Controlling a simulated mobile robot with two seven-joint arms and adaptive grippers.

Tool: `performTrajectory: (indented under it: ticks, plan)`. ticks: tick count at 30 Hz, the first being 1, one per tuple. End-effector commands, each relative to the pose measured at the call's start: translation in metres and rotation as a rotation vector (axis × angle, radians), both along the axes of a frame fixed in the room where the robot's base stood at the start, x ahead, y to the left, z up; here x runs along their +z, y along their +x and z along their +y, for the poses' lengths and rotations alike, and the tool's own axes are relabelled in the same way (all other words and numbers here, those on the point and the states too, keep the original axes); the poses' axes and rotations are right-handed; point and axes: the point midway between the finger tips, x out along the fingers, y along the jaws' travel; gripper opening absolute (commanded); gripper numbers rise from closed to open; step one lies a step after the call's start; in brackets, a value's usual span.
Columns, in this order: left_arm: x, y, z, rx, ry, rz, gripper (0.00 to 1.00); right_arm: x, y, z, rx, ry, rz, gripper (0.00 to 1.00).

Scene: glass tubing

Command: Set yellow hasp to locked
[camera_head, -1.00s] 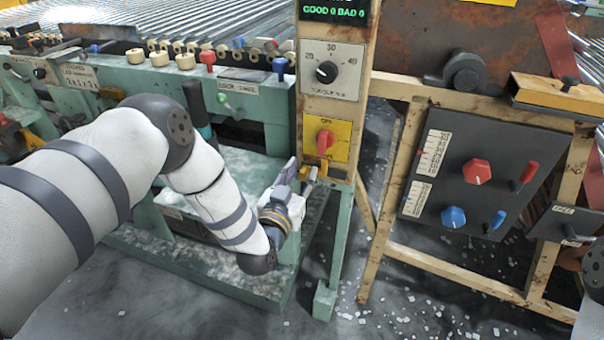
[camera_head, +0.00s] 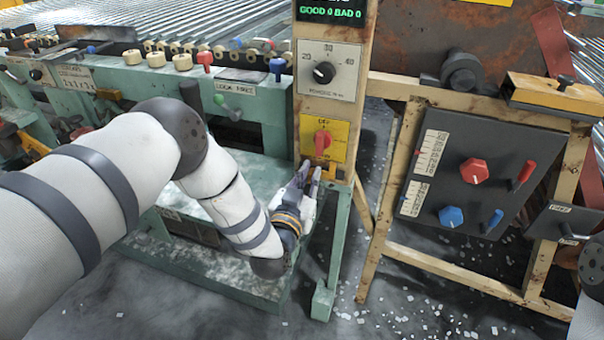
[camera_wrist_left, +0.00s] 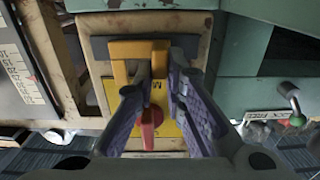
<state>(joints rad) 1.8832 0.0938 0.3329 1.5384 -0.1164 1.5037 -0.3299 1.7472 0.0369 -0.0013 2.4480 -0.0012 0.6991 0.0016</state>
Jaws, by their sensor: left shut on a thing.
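The yellow hasp (camera_wrist_left: 121,69) shows in the left wrist view as a bracket on a dark plate, beside a yellow label with a red rotary switch (camera_wrist_left: 149,128). In the head view the hasp (camera_head: 318,161) is a small patch just below the red switch (camera_head: 322,141) on the cream post, mostly hidden by my fingers. My left gripper (camera_wrist_left: 156,85) has its purple padded fingers on both sides of the hasp's arm and is shut on it. It also shows in the head view (camera_head: 311,171). My right gripper is not in view.
The cream post also carries a dial (camera_head: 323,73) above the switch. A green bench (camera_head: 240,170) lies under my left arm. A dark panel (camera_head: 470,185) with red and blue knobs stands to the right. Glass bits litter the floor.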

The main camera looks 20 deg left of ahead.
Motion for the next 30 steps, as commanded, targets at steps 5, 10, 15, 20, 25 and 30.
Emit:
performTrajectory:
  ticks: [5, 10, 15, 20, 25, 30]
  plan:
    - [-0.002, -0.001, -0.005, -0.012, -0.005, 0.004, 0.13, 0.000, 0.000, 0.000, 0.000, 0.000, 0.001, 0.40]
    - [-0.001, -0.001, -0.004, -0.011, -0.005, 0.004, 0.32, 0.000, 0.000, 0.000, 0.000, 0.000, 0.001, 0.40]
    - [-0.001, -0.001, -0.003, -0.009, -0.004, 0.003, 0.32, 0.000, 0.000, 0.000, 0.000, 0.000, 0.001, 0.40]
    - [-0.002, -0.018, -0.003, -0.010, -0.004, 0.006, 0.32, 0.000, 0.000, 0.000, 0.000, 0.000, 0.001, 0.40]
    - [-0.002, -0.065, -0.002, -0.011, -0.004, 0.009, 0.32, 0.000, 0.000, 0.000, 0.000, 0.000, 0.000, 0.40]
    - [-0.002, -0.104, -0.001, -0.012, -0.004, 0.007, 0.32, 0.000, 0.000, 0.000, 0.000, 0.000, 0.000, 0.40]
